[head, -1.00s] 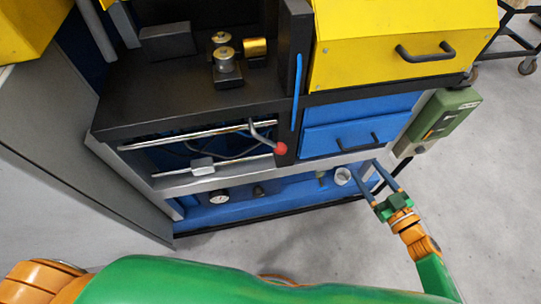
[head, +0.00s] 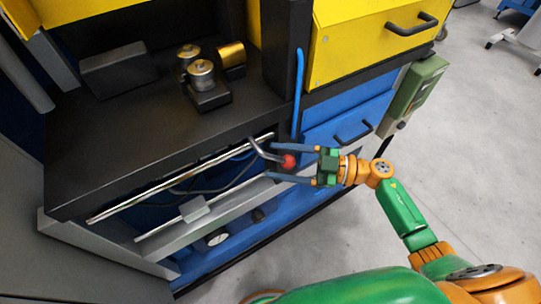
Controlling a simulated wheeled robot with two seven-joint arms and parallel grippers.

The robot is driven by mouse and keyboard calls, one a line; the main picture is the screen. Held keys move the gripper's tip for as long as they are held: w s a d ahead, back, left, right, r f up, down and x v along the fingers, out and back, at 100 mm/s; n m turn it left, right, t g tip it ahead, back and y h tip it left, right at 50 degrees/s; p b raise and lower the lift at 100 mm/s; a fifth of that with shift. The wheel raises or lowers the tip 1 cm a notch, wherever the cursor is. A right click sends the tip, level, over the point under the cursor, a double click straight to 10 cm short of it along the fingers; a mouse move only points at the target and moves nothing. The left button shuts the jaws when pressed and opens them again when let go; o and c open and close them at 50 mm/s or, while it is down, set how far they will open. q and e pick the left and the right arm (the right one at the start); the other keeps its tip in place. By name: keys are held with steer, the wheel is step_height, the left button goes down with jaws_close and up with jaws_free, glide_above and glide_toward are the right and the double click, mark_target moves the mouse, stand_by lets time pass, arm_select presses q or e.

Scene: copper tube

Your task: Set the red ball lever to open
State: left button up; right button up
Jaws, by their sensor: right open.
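The red ball lever (head: 289,161) sticks out of the machine's front, its bent grey rod running back up and left into the machine. My right gripper (head: 270,162) comes in from the right with its jaws open. Its two long fingers point left, one above and one below the red ball in the picture. The ball appears between the fingers, near the palm side; I cannot tell whether they touch it. My left gripper is not in view.
A black worktop (head: 120,120) with metal cylinders (head: 202,74) lies at the upper left. A blue drawer (head: 345,125) and yellow cover (head: 365,40) are behind my right gripper. A green control box (head: 417,85) hangs at the right.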

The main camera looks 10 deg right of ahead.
steer(key=shift+x, duration=0.9)
steer(key=shift+d, duration=0.15)
jaws_close()
stand_by(0.5)
